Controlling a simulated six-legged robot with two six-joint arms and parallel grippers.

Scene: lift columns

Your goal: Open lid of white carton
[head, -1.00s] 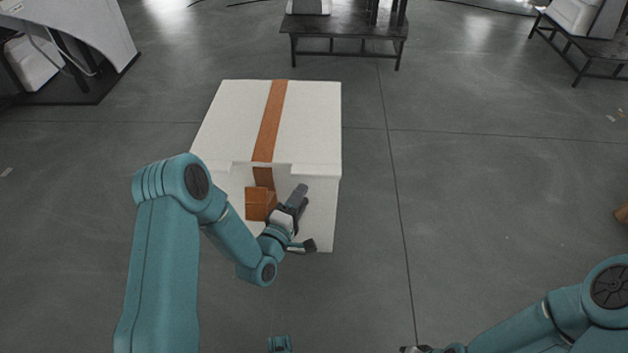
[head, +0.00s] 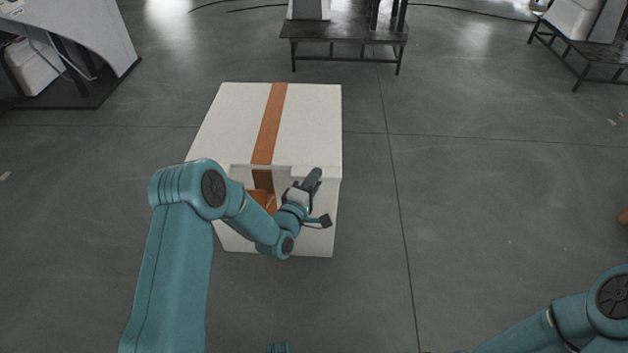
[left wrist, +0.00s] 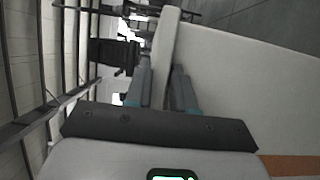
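The white carton (head: 310,120) stands on the floor ahead, with a brown tape strip (head: 270,120) along its top. Its lid lies flat, and its front edge has a shallow step facing me. My left gripper (head: 315,178) is at this front edge, near the right corner. In the left wrist view, the two fingers (left wrist: 162,88) stand apart, with a thin white edge of the lid (left wrist: 166,45) between them. I cannot tell whether they touch it. A broad white carton face (left wrist: 250,85) fills the right side there. My right gripper is out of view.
A brown patch (head: 262,198) shows on the carton's front, partly behind my left arm. A dark low table (head: 345,45) stands behind the carton, and another (head: 590,55) at the back right. The floor right of the carton is clear.

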